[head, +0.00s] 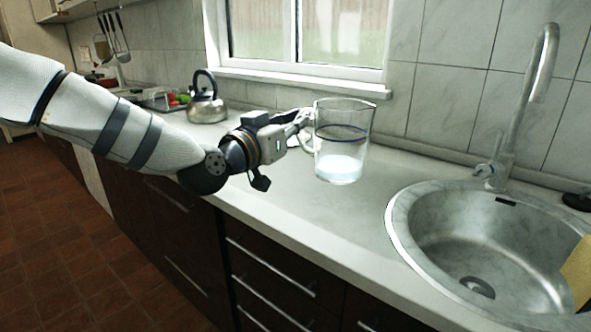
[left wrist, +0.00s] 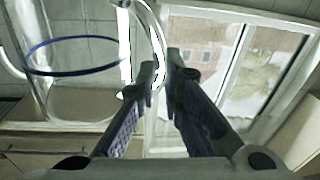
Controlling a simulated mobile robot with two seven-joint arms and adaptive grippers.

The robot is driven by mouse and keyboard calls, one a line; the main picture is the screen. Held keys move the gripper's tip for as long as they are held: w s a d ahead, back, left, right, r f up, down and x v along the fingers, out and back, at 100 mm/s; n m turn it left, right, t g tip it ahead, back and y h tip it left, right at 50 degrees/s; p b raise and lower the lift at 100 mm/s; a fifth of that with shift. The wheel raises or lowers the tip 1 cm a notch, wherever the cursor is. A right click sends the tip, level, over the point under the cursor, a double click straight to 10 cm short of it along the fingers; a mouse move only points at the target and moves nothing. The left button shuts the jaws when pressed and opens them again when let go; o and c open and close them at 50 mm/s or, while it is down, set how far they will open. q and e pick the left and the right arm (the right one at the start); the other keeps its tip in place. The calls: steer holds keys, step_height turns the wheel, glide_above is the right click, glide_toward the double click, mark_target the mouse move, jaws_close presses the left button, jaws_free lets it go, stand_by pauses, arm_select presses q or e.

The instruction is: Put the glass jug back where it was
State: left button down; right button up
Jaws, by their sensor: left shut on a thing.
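The glass jug (head: 341,150) is clear, with a dark blue band and a pale whitish layer at its bottom. It is upright over the counter beside the sink; I cannot tell whether its base touches the counter. My left gripper (head: 304,120) is shut on the jug's handle, at the jug's left side. In the left wrist view the jug (left wrist: 75,56) fills the left part, and the gripper's fingers (left wrist: 162,78) are close together at the handle. My right gripper is not in view.
The round sink (head: 400,236) with its tall faucet (head: 545,65) is to the right of the jug. A metal kettle (head: 207,106) stands farther back on the left. The grey counter (head: 290,195) in front of the jug is clear. The window (head: 305,35) is behind.

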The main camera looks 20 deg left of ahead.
arm_select(q)
steer(key=shift+w+a+f+b, duration=0.7)
steer(key=shift+w+f, duration=0.8)
steer(key=shift+f, duration=0.5)
steer(key=shift+w+a+f+b, duration=0.55)
steer(key=shift+w+a+f, duration=0.25)
steer(key=shift+w+f, duration=1)
steer(key=shift+w+a+f+b, duration=0.7)
steer(key=shift+w+f, duration=0.55)
steer(key=shift+f, duration=1)
steer(key=c, duration=1.7)
jaws_free()
steer(key=shift+f, duration=0.1)
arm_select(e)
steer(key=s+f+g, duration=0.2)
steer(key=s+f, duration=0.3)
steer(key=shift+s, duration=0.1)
arm_select(q)
steer(key=p+v, duration=0.2)
steer(key=v, duration=1)
steer(key=shift+p, duration=0.4)
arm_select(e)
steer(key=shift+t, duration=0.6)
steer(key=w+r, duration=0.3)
